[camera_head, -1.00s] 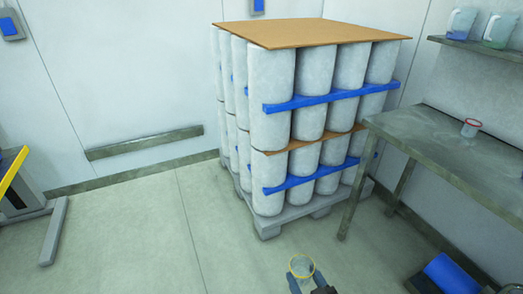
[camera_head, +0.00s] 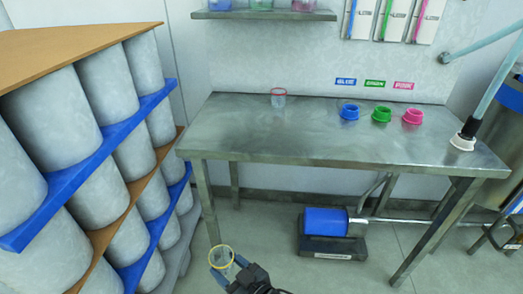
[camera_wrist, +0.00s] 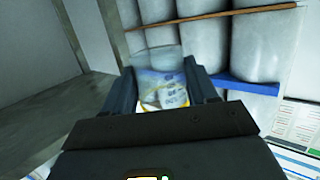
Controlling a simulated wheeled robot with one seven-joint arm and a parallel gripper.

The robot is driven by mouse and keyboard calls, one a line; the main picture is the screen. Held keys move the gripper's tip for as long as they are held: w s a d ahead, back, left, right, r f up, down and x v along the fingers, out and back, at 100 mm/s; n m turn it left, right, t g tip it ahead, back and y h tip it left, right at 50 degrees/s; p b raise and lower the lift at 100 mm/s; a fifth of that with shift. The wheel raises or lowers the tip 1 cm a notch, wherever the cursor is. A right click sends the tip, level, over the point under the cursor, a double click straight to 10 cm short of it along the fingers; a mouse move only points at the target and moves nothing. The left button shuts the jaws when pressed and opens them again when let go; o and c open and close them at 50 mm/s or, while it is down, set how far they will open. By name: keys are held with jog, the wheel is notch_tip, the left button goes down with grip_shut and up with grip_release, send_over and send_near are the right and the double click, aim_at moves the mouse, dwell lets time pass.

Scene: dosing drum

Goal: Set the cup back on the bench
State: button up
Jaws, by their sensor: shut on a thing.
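A clear cup with a yellow rim (camera_head: 221,257) is in my gripper (camera_head: 228,270), low in the head view, in front of the bench. The wrist view shows the cup (camera_wrist: 160,75) between the two fingers of my gripper (camera_wrist: 165,85), which is shut on it. The metal bench (camera_head: 250,140) stands ahead, beyond and above the gripper in the picture. The cup is apart from the bench.
The bench's left front is bare. Stacked drums (camera_head: 120,160) stand close at the left.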

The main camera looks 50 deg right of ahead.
jog(key=shift+w+f, duration=0.15)
jog(key=shift+f, duration=0.65)
jog(key=shift+a+r, duration=0.1)
jog(key=shift+r, duration=0.25)
